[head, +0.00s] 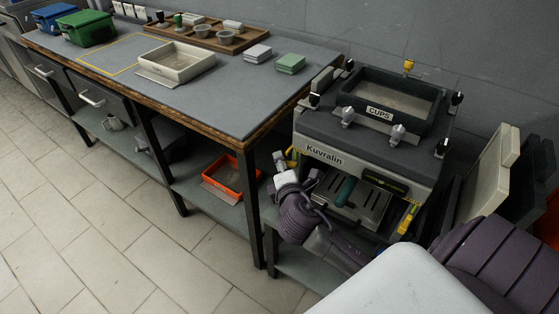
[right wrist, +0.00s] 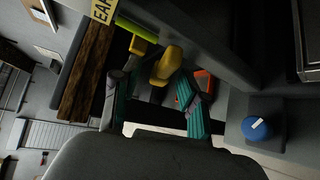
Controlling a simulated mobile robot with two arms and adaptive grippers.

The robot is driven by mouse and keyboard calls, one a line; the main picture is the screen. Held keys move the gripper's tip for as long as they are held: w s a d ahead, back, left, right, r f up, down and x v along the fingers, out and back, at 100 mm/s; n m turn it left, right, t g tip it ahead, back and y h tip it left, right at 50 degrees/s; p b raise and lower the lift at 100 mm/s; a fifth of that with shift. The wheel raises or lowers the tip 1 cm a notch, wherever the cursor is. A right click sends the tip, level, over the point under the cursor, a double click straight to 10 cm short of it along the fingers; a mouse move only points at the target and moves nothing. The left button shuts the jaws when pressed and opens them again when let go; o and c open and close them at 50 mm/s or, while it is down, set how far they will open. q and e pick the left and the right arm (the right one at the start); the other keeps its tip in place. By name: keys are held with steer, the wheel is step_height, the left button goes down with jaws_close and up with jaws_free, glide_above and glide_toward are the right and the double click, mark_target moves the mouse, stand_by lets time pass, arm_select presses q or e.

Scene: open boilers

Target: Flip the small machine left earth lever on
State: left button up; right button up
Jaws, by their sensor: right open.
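The small machine (head: 365,130), marked Kuvralin, stands at the right end of the bench. Its left earth lever is yellow (head: 291,153), low on its left side and partly hidden by my gripper. In the right wrist view the yellow lever handle (right wrist: 165,66) shows close up, with a yellow label (right wrist: 103,10) reading "EAR" near it. My right gripper (head: 293,172) is at the machine's lower left. Its teal-padded fingers (right wrist: 152,85) are open, with the lever handle about between and beyond their tips. I cannot tell whether they touch. My left gripper is out of view.
A tray marked CUPS (head: 390,105) sits on the machine. Another yellow lever (head: 407,219) is at its right side. The bench (head: 225,100) and its legs stand close left of my arm. A blue knob (right wrist: 262,128) shows right of the fingers. Tiled floor (head: 90,220) is clear.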

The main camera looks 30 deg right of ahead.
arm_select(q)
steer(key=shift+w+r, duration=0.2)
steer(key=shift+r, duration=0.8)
arm_select(e)
steer(key=x, duration=0.3)
steer(key=shift+w+d, duration=0.1)
steer(key=shift+w, duration=0.1)
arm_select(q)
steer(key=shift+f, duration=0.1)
arm_select(e)
steer(key=shift+f, duration=0.1)
jaws_close()
